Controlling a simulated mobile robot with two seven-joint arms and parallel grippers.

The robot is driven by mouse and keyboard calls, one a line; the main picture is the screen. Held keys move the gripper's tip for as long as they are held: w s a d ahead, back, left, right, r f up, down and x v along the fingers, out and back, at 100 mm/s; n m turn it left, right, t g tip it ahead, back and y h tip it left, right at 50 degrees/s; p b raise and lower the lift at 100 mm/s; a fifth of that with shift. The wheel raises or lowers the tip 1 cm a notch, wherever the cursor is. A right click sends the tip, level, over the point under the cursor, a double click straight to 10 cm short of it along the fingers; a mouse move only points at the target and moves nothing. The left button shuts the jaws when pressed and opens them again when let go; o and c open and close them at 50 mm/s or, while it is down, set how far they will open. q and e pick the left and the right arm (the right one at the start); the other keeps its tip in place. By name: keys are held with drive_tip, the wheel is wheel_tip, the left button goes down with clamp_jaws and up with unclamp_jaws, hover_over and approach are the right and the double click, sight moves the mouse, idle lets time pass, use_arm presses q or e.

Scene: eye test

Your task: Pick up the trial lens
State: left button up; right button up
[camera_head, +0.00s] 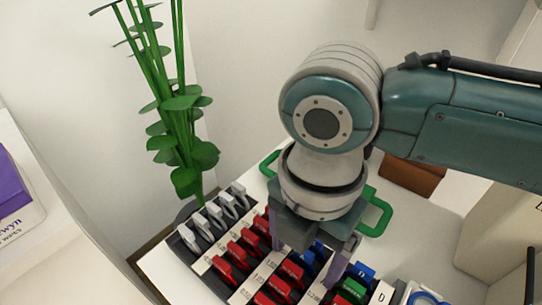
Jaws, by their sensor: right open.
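A dark rack (187,240) holds rows of trial lenses with coloured tabs, seen in the head view at the bottom centre. White-tabbed lenses (214,212) stand along its left side, red-tabbed lenses (290,272) in the middle, and blue-tabbed (364,272) and green-tabbed (352,290) ones at the right. Which lens is meant cannot be told. My right gripper (309,256) points down over the middle of the rack, its fingers apart among red and blue tabs. My wrist hides part of the rack behind it. My left gripper is out of view.
Green handles (376,216) show behind my wrist. A brown box (412,178) stands at the back right, with a cream-coloured body (500,235) beside it. A tall green plant (180,150) rises behind the rack. A purple box (12,185) is at far left.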

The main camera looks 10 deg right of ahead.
clamp_jaws()
idle(0.6)
